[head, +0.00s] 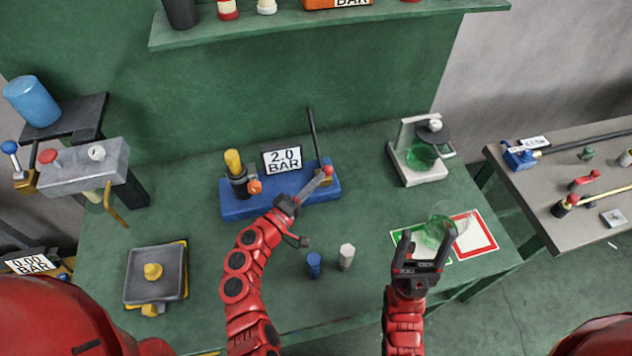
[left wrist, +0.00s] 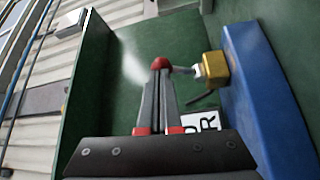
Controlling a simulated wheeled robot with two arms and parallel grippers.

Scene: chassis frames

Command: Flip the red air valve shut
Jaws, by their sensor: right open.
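The red air valve is a red ball knob (head: 328,170) on a short metal lever. It joins a brass body at the right end of the blue base (head: 235,208). In the left wrist view the red knob (left wrist: 160,63) is at the tips of my left fingers, with the lever running right to the brass body (left wrist: 213,69). My left gripper (head: 320,177) has its fingers together, pointing at the knob. I cannot tell whether they touch it. My right gripper (head: 424,252) is open over the front of the bench, away from the valve.
A 2.0 BAR sign (head: 282,160) and a yellow-topped fitting (head: 234,162) stand by the base. A clear vessel (head: 448,217) is by the green and red card (head: 484,240), near my right gripper. Blue (head: 314,264) and grey (head: 346,257) pegs stand between my arms.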

